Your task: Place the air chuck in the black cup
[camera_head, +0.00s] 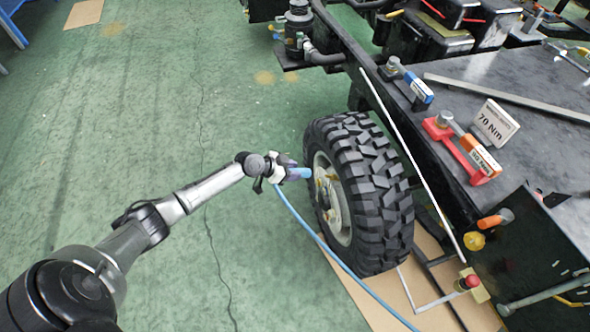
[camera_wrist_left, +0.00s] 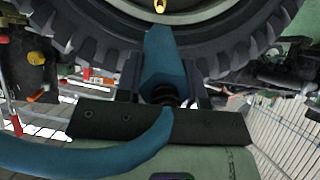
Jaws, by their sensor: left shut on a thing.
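My left gripper (camera_head: 284,172) is shut on the blue air chuck (camera_head: 303,173), just left of the wheel rim in the head view. In the left wrist view the chuck (camera_wrist_left: 165,62) stands between the two dark fingers (camera_wrist_left: 165,80), its end towards the tyre. A blue hose (camera_head: 322,242) runs from the chuck down to the right. I cannot tell whether the chuck touches the wheel. I cannot pick out the black cup with certainty. My right gripper is not in view.
The wheel's black tyre (camera_head: 375,195) stands upright beside the chassis frame (camera_head: 535,95). The chassis top carries a red tool (camera_head: 462,152) and a 70 Nm sign (camera_head: 494,122). A black cylindrical part (camera_head: 299,27) is at its far left.

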